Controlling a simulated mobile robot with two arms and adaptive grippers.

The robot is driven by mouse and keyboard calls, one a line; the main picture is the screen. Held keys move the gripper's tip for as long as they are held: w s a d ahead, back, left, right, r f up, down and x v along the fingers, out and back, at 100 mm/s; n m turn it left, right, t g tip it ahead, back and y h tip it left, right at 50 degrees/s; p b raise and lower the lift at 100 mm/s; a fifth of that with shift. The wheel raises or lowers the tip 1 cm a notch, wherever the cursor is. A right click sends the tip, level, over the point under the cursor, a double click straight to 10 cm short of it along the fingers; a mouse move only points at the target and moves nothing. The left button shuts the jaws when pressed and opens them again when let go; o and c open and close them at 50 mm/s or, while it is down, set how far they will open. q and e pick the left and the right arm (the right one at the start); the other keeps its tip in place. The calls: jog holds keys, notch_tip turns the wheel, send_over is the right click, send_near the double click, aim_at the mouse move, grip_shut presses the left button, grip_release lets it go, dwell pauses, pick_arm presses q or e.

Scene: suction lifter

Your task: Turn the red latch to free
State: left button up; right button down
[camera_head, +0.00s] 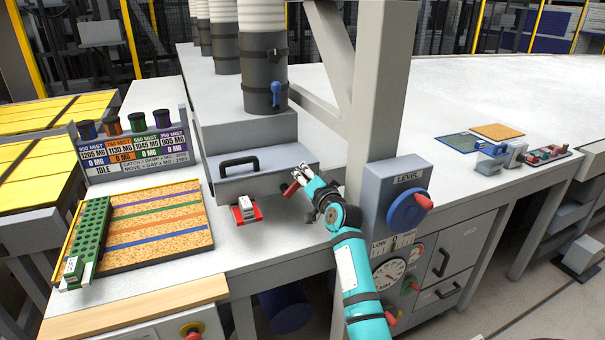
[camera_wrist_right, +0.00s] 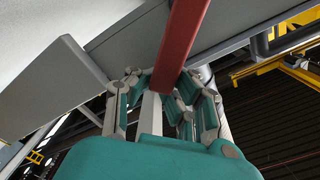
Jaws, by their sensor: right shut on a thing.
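The red latch (camera_head: 291,188) shows as a short red piece at the right front of the grey drawer-like box (camera_head: 240,180). In the right wrist view the latch (camera_wrist_right: 183,40) is a long red bar that runs up from between the fingers. My right gripper (camera_head: 304,177) is at the latch, just off the box's front corner. In the right wrist view its fingers (camera_wrist_right: 165,95) are closed around the lower part of the bar. The latch's pivot is hidden. My left gripper is not in view.
A grey post with a blue LEVEL dial (camera_head: 407,210) stands close to the right of my arm. A small red-based block (camera_head: 246,211) sits on the table in front of the box. A cork board (camera_head: 150,225) with a green rack (camera_head: 92,232) lies at the left.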

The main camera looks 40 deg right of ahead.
jog(key=shift+a+f, duration=0.15)
jog(key=shift+f, duration=0.55)
jog(key=c, duration=1.8)
grip_release()
jog(key=shift+s, duration=0.1)
jog(key=o, duration=0.6)
jog(key=shift+s+r, duration=0.5)
jog(key=shift+s, duration=0.05)
jog(key=shift+o, duration=0.2)
jog(key=shift+w, duration=0.25)
jog(key=v, duration=1.2)
jog(key=shift+s, duration=0.1)
